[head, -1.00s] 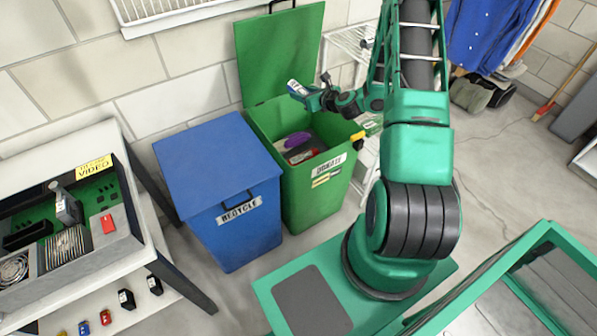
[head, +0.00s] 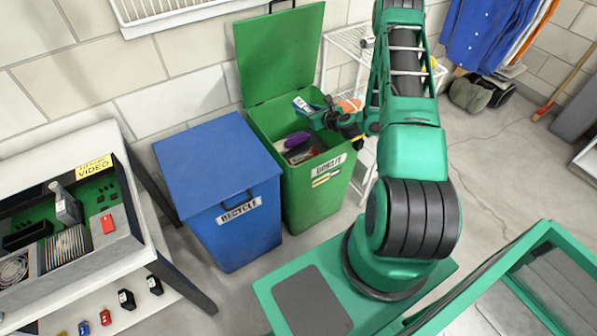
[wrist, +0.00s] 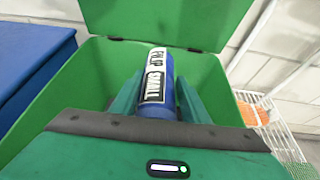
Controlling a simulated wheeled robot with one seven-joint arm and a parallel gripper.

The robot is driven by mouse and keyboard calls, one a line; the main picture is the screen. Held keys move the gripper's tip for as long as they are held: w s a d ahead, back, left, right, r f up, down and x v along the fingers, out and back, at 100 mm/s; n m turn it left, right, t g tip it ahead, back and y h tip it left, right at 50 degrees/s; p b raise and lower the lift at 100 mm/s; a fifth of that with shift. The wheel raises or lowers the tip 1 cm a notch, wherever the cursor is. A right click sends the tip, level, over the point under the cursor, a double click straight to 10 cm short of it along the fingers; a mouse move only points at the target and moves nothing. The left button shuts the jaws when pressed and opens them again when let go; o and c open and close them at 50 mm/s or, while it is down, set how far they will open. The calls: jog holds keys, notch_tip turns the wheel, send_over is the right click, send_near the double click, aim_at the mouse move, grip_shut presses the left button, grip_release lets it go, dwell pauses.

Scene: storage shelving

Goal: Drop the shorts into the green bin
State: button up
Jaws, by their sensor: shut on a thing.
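The bundle also shows small in the head view (head: 300,103). The green bin (head: 312,195) stands with its lid (head: 281,55) raised against the wall. My gripper and the bundle are over the bin's mouth, towards its back right. In the wrist view, the bin's walls (wrist: 50,92) surround the bundle on the left and right. A purple item and a dark red item show inside the bin.
A closed blue recycle bin (head: 220,190) stands left of the green bin. A white wire rack (head: 345,50) with an orange item is close on the right. A workbench (head: 135,165) with electronics is at the left. Clothes hang at the back right.

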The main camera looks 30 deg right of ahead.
jog(key=o, duration=1.2)
jog(key=v, duration=1)
jog(key=shift+s, duration=0.35)
